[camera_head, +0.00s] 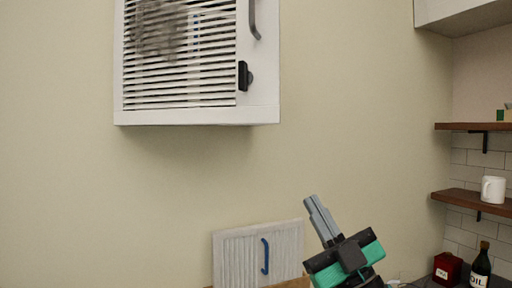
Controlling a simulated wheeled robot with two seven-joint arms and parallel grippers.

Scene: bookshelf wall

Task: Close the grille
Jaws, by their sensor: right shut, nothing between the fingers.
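The white slatted grille (180,72) is on the front of a white box (262,113) high on the wall, cut off by the top edge of the picture. A grey patch shows behind its upper slats. A grey bar handle (253,20) and a black latch (244,76) are at the grille's right side. I cannot tell whether the grille sits fully flush. My right gripper (312,203) is shut and empty, pointing up and left, well below and to the right of the grille and apart from it. My left gripper is not in view.
A pale ribbed panel (236,262) with a blue handle (265,256) stands low, just left of my right gripper. Wooden shelves (468,199) with a white mug (493,189) are at right; below are a red box (447,268) and a dark bottle (481,266). Mid-wall is clear.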

